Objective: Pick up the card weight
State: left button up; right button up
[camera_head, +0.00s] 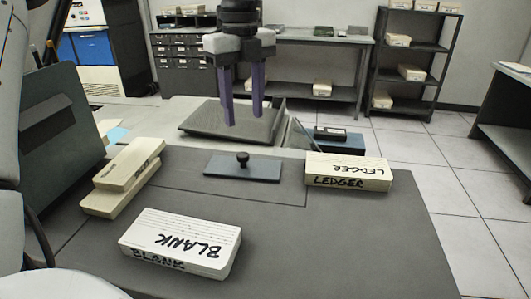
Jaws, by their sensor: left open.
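The card weight (225,168) is a flat blue-grey plate with a small dark knob standing on its middle. It lies flat on the dark grey desk top (330,245), near the centre of the head view. My left gripper (243,119) points down with two purple fingers apart and nothing between them. Its fingertips show above the knob in the picture, apart from the weight. How far the gripper is from the weight in depth is hard to tell. My right gripper is not in view.
A BLANK card stack (165,232) lies in front of the weight. A LEDGER stack (348,170) lies to its right, and two cream stacks (128,165) lie to its left. A grey tilted tray (205,121) and a dark blue box (340,143) stand behind. The desk's front right is clear.

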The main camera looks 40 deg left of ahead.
aim_at(243, 154)
pick_arm(q)
jog(key=f, duration=0.2)
jog(key=s+f, duration=0.1)
jog(key=shift+f, duration=0.7)
jog(key=f, duration=0.2)
jog(key=f+p, duration=0.1)
jog(key=f, duration=0.2)
jog(key=shift+w+a, duration=0.15)
jog(key=shift+a, duration=0.05)
jog(key=shift+f, duration=0.15)
jog(key=c, duration=1)
jog(key=shift+w, duration=0.1)
grip_shut()
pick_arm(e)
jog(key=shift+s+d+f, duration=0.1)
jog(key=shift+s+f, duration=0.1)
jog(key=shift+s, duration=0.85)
